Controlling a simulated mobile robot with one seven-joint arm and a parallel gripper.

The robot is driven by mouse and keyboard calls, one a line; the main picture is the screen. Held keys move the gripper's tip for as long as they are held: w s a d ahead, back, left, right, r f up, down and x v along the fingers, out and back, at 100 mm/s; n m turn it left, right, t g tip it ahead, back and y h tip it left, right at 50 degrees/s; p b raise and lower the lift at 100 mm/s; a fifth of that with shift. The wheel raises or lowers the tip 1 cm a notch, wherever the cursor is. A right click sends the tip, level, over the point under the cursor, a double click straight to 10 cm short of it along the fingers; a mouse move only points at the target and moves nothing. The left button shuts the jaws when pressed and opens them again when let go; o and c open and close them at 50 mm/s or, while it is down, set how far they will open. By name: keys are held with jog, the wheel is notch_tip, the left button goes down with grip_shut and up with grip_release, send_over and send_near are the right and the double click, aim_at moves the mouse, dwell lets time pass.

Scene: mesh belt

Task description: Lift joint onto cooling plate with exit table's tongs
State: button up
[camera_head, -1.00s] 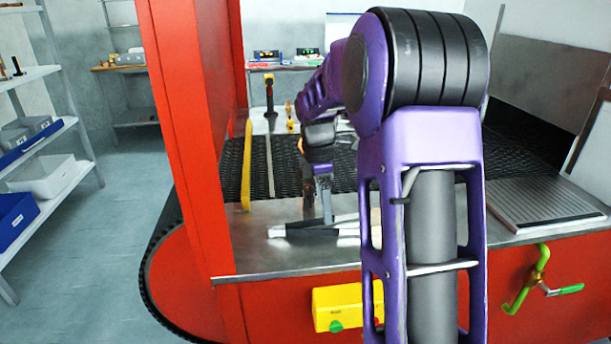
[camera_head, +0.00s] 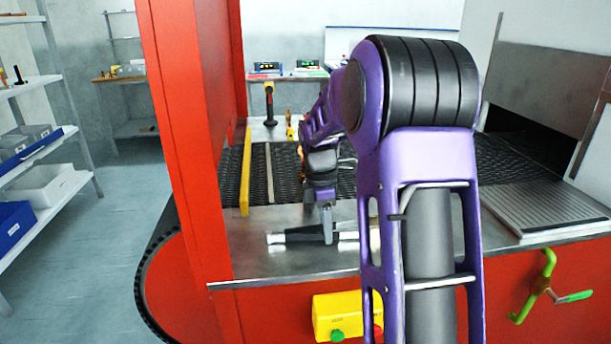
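The tongs (camera_head: 300,236), with a dark grip and bright metal ends, lie across the steel exit table (camera_head: 260,259). My gripper (camera_head: 327,238) points down at the middle of the tongs. It appears to be touching or right over them, but I cannot tell whether its fingers are open or shut. A ribbed grey plate (camera_head: 545,210), likely the cooling plate, lies at the right end of the table.
A red machine frame (camera_head: 183,130) stands left of the table, with a yellow strip (camera_head: 246,180) beside the belt. A yellow button box (camera_head: 340,314) and a green crank (camera_head: 545,285) are on the red front. Shelves (camera_head: 40,90) stand far left.

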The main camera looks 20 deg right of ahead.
notch_tip(320, 180, up, 12)
jog(key=p, duration=0.7)
jog(key=shift+p, duration=0.35)
jog(key=shift+w, duration=0.1)
jog(key=w+d+r+m+t, duration=0.1)
jog(key=w+r+m+t, duration=0.2)
jog(key=w, duration=0.7)
jog(key=w+d+r+m+t+y, duration=0.1)
jog(key=w+r+m+t, duration=0.3)
jog(key=w, duration=0.7)
jog(key=w+d+r+m+t, duration=0.1)
jog(key=w+r+m+t, duration=0.3)
jog(key=w+m, duration=0.3)
jog(key=w+r, duration=0.1)
jog(key=w, duration=0.2)
jog(key=shift+w+d+r+m+y, duration=0.2)
jog(key=shift+w+r+m+y, duration=0.1)
jog(key=shift+w+r+y, duration=0.1)
jog(key=shift+f+b, duration=0.25)
jog(key=shift+b, duration=0.2)
notch_tip(320, 180, down, 10)
jog(key=b, duration=0.8)
jog(key=shift+r, duration=0.15)
